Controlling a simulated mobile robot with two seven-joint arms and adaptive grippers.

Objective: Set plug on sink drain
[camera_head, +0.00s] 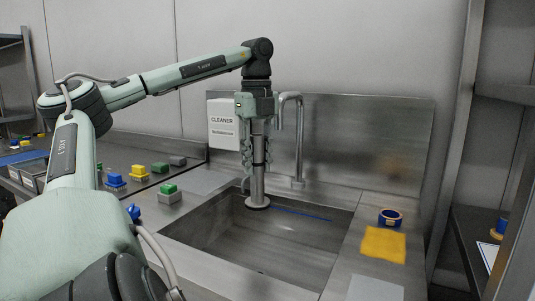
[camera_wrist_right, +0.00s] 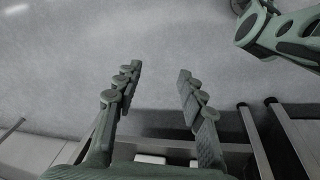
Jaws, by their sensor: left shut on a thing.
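My left gripper (camera_head: 258,168) points straight down over the left part of the sink (camera_head: 285,252) in the head view. It is shut on the plug (camera_head: 258,188), an upright grey metal tube with a wide round foot. My right gripper (camera_wrist_right: 158,72) shows in the right wrist view, open and empty above a grey floor.
A faucet (camera_head: 299,140) stands behind the sink, close right of the left gripper. A white cleaner sign or container (camera_head: 222,124) is behind it. Blue, yellow and green brushes or blocks (camera_head: 136,171) sit left.

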